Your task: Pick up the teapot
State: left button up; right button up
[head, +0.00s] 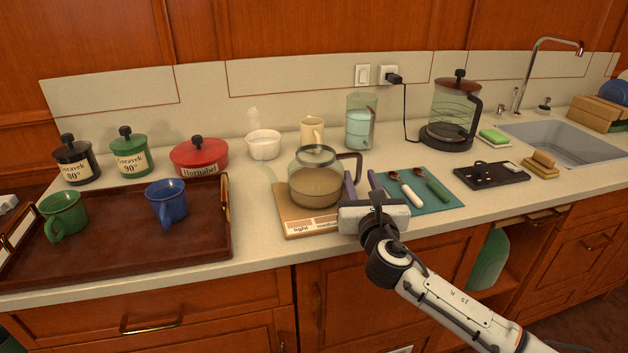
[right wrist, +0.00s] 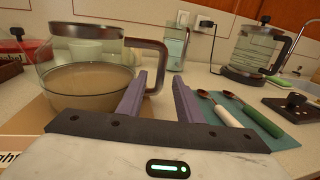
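The teapot (head: 315,185) is glass with a dark rim and handle and holds brownish liquid. It stands upright on a wooden board (head: 291,222) with a strip of labelled shades. In the right wrist view the teapot (right wrist: 85,75) is at the left, its handle (right wrist: 160,60) facing right. My right gripper (head: 361,183) is open and empty at the counter's front, just right of the teapot. In the right wrist view its two purple fingers (right wrist: 159,92) are apart, with the handle beyond and between their tips; I see no grip on it. My left gripper is not in view.
Right of the fingers, spoons with white and green handles (head: 436,188) lie on a teal mat (head: 450,204). Behind stand a cream jug (head: 311,131), a glass pitcher (head: 360,125) and a corded kettle (head: 452,110). A brown tray (head: 120,255) with two mugs is left.

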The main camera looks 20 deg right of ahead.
grip_shut()
dwell(1.2)
jog(key=shift+r, duration=0.1)
